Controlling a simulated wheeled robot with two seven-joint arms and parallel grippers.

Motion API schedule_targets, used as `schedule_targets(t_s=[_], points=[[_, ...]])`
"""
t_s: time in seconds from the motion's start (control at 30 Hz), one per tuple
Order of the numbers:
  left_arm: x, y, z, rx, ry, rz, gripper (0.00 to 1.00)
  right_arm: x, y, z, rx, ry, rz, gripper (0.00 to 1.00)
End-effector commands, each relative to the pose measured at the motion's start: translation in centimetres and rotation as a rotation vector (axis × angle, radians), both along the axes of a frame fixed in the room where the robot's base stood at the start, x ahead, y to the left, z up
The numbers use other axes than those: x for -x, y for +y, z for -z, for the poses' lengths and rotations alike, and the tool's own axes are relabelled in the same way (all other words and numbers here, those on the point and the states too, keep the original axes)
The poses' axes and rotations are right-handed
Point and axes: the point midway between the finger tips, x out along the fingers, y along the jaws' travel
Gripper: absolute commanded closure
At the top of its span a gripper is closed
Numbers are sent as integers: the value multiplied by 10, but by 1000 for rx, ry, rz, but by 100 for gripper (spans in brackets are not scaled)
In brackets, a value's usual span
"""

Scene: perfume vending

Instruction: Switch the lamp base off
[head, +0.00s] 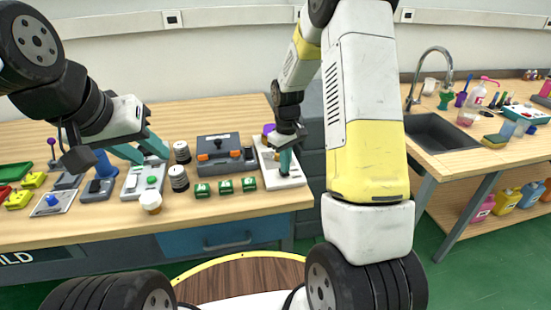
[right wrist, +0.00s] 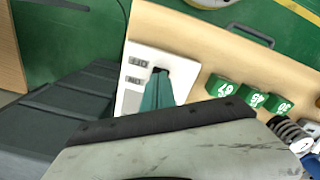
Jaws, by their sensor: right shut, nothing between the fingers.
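A white base plate (head: 290,182), probably the lamp base, lies at the right end of the workbench. My right gripper (head: 285,170) is shut and empty, pointing down over this plate. In the right wrist view its teal fingers (right wrist: 158,76) are together, with the tips at a dark spot on the white plate (right wrist: 131,103). Two small grey labels show on the plate beside them. The fingers hide the switch, and I cannot tell whether they touch it. My left gripper (head: 155,157) is open and empty, above the devices farther left.
Green numbered blocks (head: 225,187), a dark grey device with an orange button (head: 222,155) and striped cylinders (head: 179,178) stand left of the plate. A sink (head: 440,133) is at the right.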

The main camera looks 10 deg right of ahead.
Motion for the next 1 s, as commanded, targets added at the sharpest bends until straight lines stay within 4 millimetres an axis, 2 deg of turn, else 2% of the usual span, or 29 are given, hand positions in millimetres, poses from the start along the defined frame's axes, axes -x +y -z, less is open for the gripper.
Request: schedule_targets(t_s=[0.83,1.0], points=[[0,0,0,0,0,0,64,0,0,13,0,0,0,100],[0,0,0,0,0,0,64,0,0,9,-1,-1,0,100]])
